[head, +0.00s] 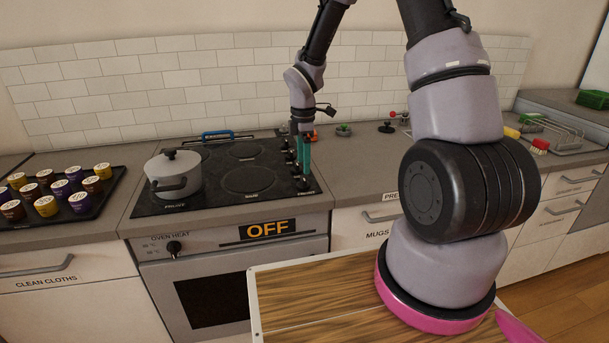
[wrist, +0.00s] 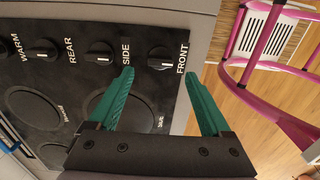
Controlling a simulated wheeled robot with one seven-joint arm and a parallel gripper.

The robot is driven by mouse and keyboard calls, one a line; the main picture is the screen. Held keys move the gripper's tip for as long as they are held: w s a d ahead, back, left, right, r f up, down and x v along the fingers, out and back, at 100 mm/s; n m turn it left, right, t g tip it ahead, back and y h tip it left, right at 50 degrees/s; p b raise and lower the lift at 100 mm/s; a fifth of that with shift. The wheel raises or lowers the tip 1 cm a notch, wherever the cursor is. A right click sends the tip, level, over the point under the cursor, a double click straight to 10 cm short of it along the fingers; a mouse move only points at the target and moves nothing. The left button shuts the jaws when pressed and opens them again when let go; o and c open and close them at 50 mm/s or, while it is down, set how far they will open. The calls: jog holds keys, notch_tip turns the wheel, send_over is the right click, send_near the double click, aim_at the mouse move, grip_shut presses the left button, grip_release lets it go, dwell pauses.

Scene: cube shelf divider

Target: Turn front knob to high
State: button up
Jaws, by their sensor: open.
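The front knob (wrist: 162,57) is a round black knob with a small white mark, beside the FRONT label on the black cooktop (wrist: 60,75). In the wrist view my gripper (wrist: 161,72) is open, and its two teal fingers are spread to either side of the knob's place in the picture. Nothing is between the fingers, and I cannot tell whether they touch the knob. In the head view my gripper (head: 303,172) points down over the knob row at the cooktop's right edge and partly hides the knobs.
The side knob (wrist: 98,52) and rear knob (wrist: 45,49) are in the same row. A lidded pot (head: 173,178) stands at the cooktop's left. The oven front bears an OFF display (head: 267,230). A tray of pods (head: 60,194) is at far left.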

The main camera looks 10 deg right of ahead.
aim_at(303, 178)
notch_tip(303, 178, down, 5)
jog(key=shift+f, duration=0.15)
grip_shut()
